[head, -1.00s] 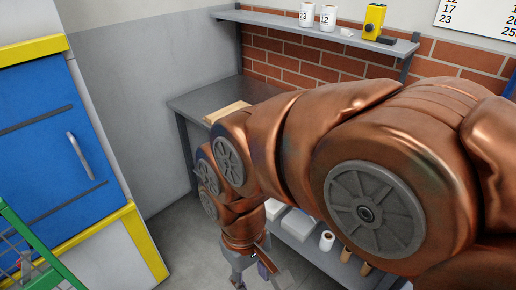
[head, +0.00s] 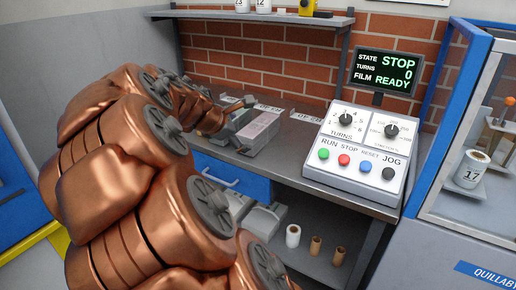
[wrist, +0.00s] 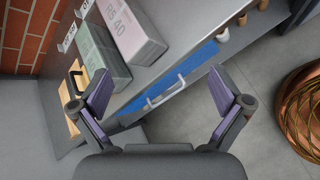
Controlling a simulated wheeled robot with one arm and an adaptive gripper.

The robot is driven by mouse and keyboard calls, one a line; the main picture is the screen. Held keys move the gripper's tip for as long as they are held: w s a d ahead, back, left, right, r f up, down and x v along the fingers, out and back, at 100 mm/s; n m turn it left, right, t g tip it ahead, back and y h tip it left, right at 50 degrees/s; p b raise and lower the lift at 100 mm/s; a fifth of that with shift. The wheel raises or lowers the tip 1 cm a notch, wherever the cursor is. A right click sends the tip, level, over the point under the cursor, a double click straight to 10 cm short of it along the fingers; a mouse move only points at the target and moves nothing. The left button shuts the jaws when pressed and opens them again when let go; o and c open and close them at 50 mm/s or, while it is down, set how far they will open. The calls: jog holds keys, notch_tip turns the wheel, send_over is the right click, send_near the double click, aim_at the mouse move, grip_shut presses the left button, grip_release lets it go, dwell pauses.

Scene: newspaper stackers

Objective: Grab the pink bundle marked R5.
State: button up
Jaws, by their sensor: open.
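A pale pinkish bundle (wrist: 128,28) with print that looks like "R5 40" lies on the bench at the top of the wrist view. A grey-green bundle (wrist: 99,48) lies right beside it, on its left. In the head view the pinkish top (head: 259,126) shows on the bench just past the end of my arm. My gripper (wrist: 160,88) is open and empty, its two purple-padded fingers spread wide. In the wrist view the bundles lie beyond the left finger, apart from it. In the head view my arm partly hides the bundles.
A wooden piece with a dark handle (wrist: 75,88) lies near the left finger. A blue drawer (head: 228,177) sits under the bench. A control box (head: 355,150) with dials and buttons stands right of the bundles. A shelf (head: 245,15) hangs above.

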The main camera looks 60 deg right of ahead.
aim_at(260, 124)
jog(key=w+d+f+n+h+b, duration=0.1)
jog(key=w+d+n+b, duration=0.1)
jog(key=d+n, duration=0.1)
jog(key=w+d+f+n+h+b, duration=0.1)
jog(key=w+d+f+n+b, duration=0.1)
jog(key=d, duration=0.3)
jog(key=w+d+f+n+h+b, duration=0.1)
jog(key=w+d+f+n+b, duration=0.1)
jog(key=d+n, duration=0.2)
jog(key=shift+d+f+t, duration=0.1)
jog(key=shift+d+t, duration=0.2)
jog(key=shift+d, duration=0.25)
jog(key=shift+w+d+f+h, duration=0.1)
jog(key=shift+d+f+h, duration=0.1)
jog(key=shift+d, duration=0.35)
jog(key=shift+d+f+h, duration=0.1)
jog(key=shift+d+f, duration=0.1)
jog(key=shift+d, duration=0.35)
jog(key=d+f, duration=0.1)
jog(key=d+f+b, duration=0.1)
jog(key=d, duration=0.1)
jog(key=shift+w, duration=0.35)
jog(key=shift+d+f+b, duration=0.2)
jog(key=shift+d+b, duration=0.2)
jog(key=shift+d, duration=0.3)
jog(key=c, duration=1.8)
jog(key=shift+c, duration=0.5)
jog(key=shift+r, duration=0.1)
